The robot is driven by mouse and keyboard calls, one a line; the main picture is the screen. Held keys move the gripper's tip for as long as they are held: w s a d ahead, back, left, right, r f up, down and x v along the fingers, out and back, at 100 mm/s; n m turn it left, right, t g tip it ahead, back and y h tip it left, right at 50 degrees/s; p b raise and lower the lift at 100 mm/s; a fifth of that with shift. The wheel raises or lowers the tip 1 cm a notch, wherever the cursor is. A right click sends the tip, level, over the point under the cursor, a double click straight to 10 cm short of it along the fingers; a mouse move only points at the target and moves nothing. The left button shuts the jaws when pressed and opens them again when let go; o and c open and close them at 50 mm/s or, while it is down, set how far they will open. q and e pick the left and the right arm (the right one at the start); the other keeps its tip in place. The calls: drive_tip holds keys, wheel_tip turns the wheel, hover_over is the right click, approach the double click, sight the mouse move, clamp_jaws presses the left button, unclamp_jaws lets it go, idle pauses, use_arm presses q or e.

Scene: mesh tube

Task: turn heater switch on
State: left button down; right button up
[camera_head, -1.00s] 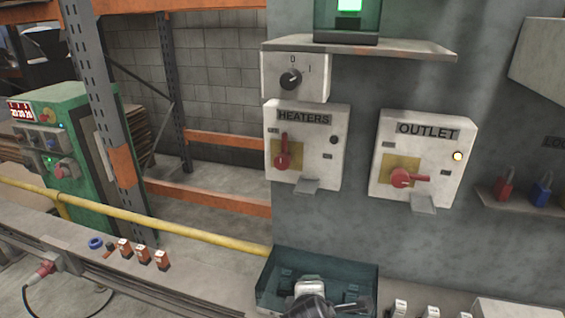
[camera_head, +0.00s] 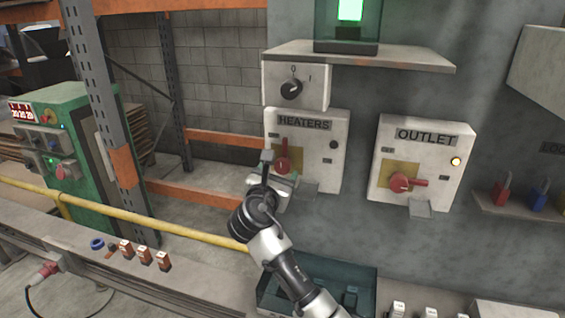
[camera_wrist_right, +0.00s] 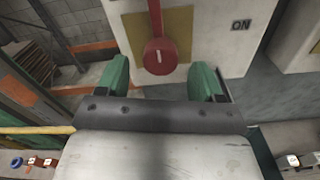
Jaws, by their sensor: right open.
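The white box labelled HEATERS (camera_head: 320,155) is on the grey wall in the head view. Its red rotary switch (camera_head: 282,165) sits on a yellow plate, with the handle pointing up. In the right wrist view the red switch (camera_wrist_right: 160,57) is just beyond the fingers, centred between them, handle upward; an ON label (camera_wrist_right: 241,25) is to its right. My right gripper (camera_head: 274,172) is in front of the box's lower left. Its green fingertips (camera_wrist_right: 161,80) are open and empty, and no contact with the switch shows. My left gripper is not in view.
An OUTLET box (camera_head: 445,150) with a red handle pointing right is to the right. A small dial box (camera_head: 311,84) and shelf (camera_head: 360,57) are above the HEATERS box. A small ledge (camera_head: 309,188) projects below it. A teal tray (camera_head: 365,272) stands below; a yellow rail (camera_head: 180,229) runs left.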

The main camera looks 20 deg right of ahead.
sight(281, 169)
drive_tip(key=shift+p+x, duration=0.3)
drive_tip(key=shift+x, duration=1.55)
drive_tip(key=c, duration=0.9)
